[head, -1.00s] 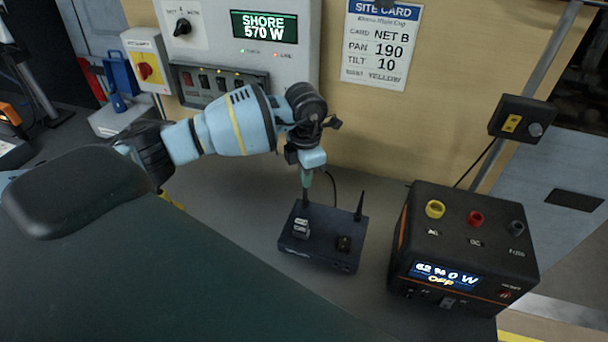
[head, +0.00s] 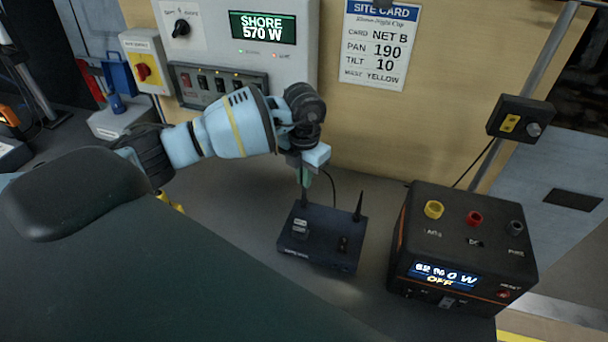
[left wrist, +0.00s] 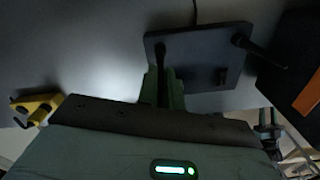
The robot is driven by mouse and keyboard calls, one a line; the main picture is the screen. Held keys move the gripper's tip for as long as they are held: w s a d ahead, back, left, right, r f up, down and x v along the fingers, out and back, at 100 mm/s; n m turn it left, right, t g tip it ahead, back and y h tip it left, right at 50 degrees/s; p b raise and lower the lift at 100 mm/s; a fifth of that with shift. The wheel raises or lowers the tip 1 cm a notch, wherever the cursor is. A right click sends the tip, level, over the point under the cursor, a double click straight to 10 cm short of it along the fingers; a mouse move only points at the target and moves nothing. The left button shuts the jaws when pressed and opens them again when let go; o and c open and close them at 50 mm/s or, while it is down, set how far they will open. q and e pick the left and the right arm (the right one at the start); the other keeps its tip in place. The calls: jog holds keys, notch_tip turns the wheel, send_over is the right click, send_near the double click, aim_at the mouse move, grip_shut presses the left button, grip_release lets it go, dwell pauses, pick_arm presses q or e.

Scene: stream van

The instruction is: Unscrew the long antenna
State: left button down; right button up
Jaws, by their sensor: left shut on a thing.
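A dark router-like box (head: 322,250) stands on the grey counter, with an antenna at each back corner. My left gripper (head: 305,180) points down over the box's left antenna (head: 304,197). Its greenish fingers are shut on that antenna, and they hide its upper part. The right antenna (head: 359,206) stands free and tilts slightly. In the left wrist view, the box (left wrist: 215,65) lies ahead of the fingers (left wrist: 163,88), with the held antenna (left wrist: 167,60) between them. The other antenna (left wrist: 260,50) shows at the right. My right gripper is not in view.
A black power unit (head: 465,250) with an orange trim stands close to the right of the box. A cable (head: 333,188) rises behind the box. A control panel (head: 240,50) and a site card (head: 382,45) are on the wall behind.

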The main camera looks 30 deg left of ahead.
pick_arm(q)
jog(key=c, duration=1.6)
grip_release()
jog(key=shift+m, duration=0.3)
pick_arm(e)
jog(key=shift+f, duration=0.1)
pick_arm(q)
jog(key=shift+m+b, duration=0.35)
jog(key=shift+m, duration=1.45)
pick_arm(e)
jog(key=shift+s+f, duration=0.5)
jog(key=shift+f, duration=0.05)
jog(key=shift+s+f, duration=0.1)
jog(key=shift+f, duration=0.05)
pick_arm(q)
jog(key=shift+m+b, duration=0.35)
jog(key=shift+m, duration=1.55)
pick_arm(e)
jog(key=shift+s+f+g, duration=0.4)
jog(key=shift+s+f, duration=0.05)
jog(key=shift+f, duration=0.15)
